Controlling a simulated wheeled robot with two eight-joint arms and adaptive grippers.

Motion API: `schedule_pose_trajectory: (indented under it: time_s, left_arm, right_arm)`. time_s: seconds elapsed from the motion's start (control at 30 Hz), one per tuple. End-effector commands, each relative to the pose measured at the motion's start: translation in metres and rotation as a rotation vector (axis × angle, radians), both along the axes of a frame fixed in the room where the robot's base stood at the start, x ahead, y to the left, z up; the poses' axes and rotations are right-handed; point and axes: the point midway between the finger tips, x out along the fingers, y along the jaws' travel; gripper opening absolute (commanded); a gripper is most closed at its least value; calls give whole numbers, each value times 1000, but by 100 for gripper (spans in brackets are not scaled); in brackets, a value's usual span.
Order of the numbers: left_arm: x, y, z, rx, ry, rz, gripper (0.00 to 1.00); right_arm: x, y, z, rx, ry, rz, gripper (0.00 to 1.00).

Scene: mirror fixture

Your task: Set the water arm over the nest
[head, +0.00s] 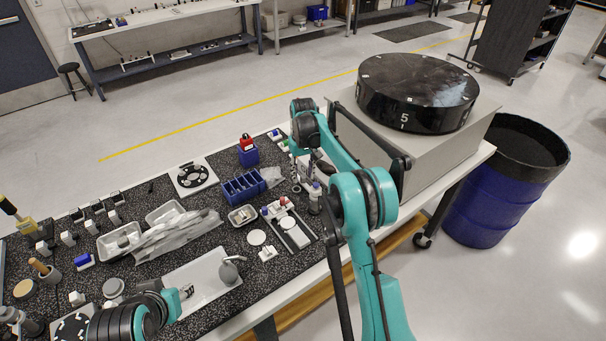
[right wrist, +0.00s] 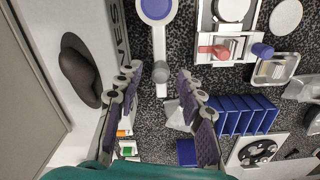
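What looks like the water arm (right wrist: 158,38) is a pale bar in the right wrist view, with a purple-blue disc in a white ring at one end and a grey knob (right wrist: 160,73) at the other. My right gripper (right wrist: 157,80) is open, its two fingers on either side of the knob with gaps; I cannot tell the height between them. A white fixture with a round pale seat (right wrist: 231,9), possibly the nest, is beside the disc; the fixture also shows in the head view (head: 291,228). My left gripper (head: 187,292) is low in the head view, its fingers unclear.
A grey box (head: 425,165) with a black drum (head: 415,90) stands close on the right. A white tray (head: 205,285) lies in front. The left bench holds many small parts.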

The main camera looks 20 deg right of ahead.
Motion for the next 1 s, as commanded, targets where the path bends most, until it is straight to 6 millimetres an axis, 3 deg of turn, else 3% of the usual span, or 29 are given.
schedule_pose_trajectory:
  time_s: [0.23,0.37,0.4,0.77,1.0]
  left_arm:
    - [0,0,0,0,0,0,40]
    - [0,0,0,0,0,0,40]
    - [0,0,0,0,0,0,40]
    - [0,0,0,0,0,0,40]
    - [0,0,0,0,0,0,40]
  right_arm:
    - [0,0,-1,0,0,0,38]
    - [0,0,-1,0,0,0,4]
    - [0,0,-1,0,0,0,0]
    - [-1,2,0,0,0,24,0]
    - [-4,10,0,0,0,139,0]
